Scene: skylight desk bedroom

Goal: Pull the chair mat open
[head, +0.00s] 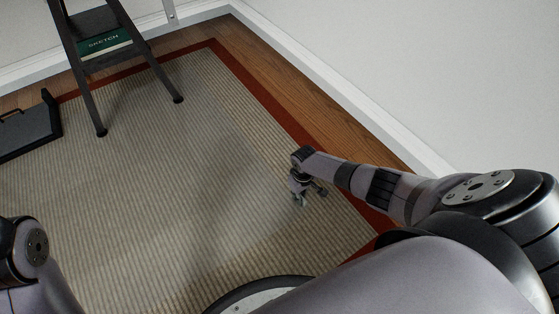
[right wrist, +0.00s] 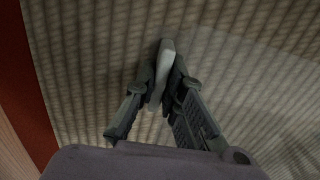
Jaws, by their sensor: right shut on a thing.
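The chair mat (head: 215,190) appears as a clear, faintly shiny sheet over the beige ribbed rug; its outline is hard to make out. In the right wrist view a smoother, paler area (right wrist: 255,65) right of the fingers looks like the same sheet. My right gripper (head: 299,198) points down low over the rug, near the mat's right side. In the right wrist view its fingers (right wrist: 164,75) are closed together, with a pale strip between them. The gripped edge itself is mostly hidden by the fingers. My left gripper is out of view; only part of my left arm shows.
The rug's red border (head: 262,105) runs near the wooden floor (head: 285,85) and white wall at right. A dark step ladder (head: 85,65) holding a green sketch book (head: 106,43) stands at back left. A dark flat object (head: 28,128) lies at the left edge.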

